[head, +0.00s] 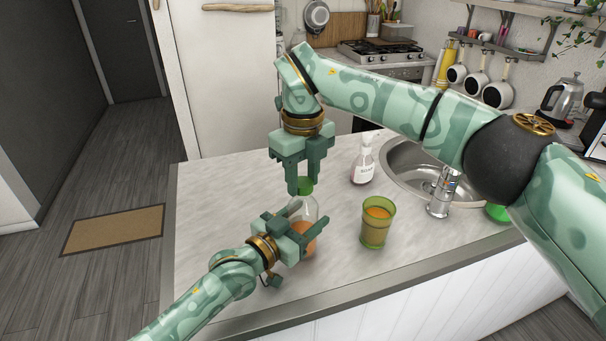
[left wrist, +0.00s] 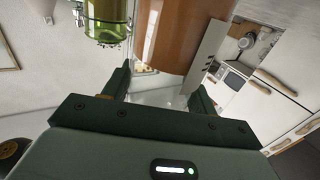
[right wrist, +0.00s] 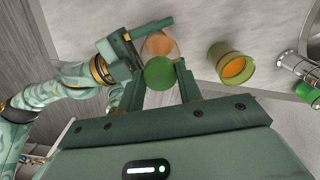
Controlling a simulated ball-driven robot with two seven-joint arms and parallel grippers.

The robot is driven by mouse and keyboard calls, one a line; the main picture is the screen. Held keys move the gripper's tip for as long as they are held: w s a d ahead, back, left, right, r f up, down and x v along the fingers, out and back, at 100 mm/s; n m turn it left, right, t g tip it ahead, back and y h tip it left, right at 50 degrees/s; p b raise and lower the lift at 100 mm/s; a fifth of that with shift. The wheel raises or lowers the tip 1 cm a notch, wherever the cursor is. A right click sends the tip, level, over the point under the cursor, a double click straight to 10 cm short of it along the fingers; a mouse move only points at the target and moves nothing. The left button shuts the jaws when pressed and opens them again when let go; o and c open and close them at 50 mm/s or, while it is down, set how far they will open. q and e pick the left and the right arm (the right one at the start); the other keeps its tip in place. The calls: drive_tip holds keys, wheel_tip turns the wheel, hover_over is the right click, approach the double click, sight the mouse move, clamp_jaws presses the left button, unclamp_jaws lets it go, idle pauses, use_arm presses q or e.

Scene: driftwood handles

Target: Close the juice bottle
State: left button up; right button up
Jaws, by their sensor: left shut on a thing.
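The juice bottle (head: 308,208) stands upright on the counter, clear with orange juice low inside. My left gripper (head: 308,226) is shut on its body from the left. The bottle's orange body also shows large in the left wrist view (left wrist: 172,35). A green cap (head: 306,186) is at the bottle's mouth; whether it sits on the neck or just above it I cannot tell. My right gripper (head: 305,184) points down from above, its fingertips on either side of the cap. In the right wrist view the round cap (right wrist: 159,73) lies between the fingers; firm contact is unclear.
A green glass of orange juice (head: 376,222) stands right of the bottle. A pump soap bottle (head: 363,163) stands behind, near the sink (head: 404,158) and tap (head: 441,192). The counter's left part (head: 215,205) is clear.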

drive_tip(key=shift+c, duration=1.4)
drive_tip(key=shift+m, duration=0.8)
drive_tip(key=o, duration=1.1)
drive_tip(key=shift+o, duration=0.2)
drive_tip(key=shift+r, duration=0.1)
use_arm(q)
drive_tip(key=o, duration=1.4)
drive_tip(key=shift+o, duration=0.2)
use_arm(e)
wheel_tip(320, 180, up, 12)
use_arm(q)
drive_tip(key=shift+s, duration=0.1)
